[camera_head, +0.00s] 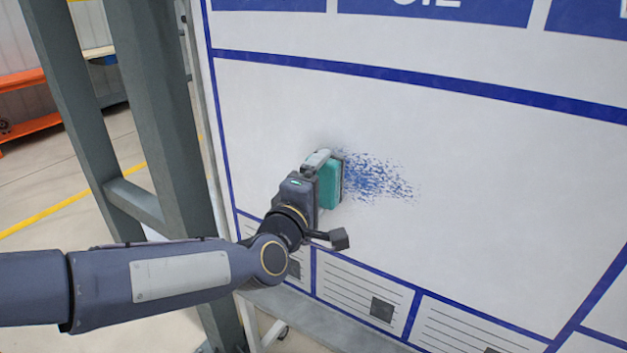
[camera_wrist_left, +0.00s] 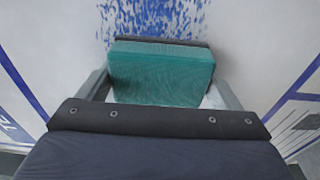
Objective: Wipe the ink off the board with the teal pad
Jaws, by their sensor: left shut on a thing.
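The teal pad (camera_head: 330,186) is in my left gripper (camera_head: 318,182), which is shut on it. The pad's dark face is at the board, at the left end of the ink; I cannot tell whether it presses on the surface. In the left wrist view the teal pad (camera_wrist_left: 160,75) sits between the two fingers of the left gripper (camera_wrist_left: 160,88). The blue speckled ink (camera_head: 378,178) spreads to the right of the pad on the white board (camera_head: 480,200). The ink also shows beyond the pad in the left wrist view (camera_wrist_left: 165,18). My right gripper is not in view.
Blue lines and headers (camera_head: 435,10) are printed on the board, with text boxes along its bottom. A grey steel frame (camera_head: 160,110) stands left of the board. An orange rack (camera_head: 25,85) is far left. The board right of the ink is clear.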

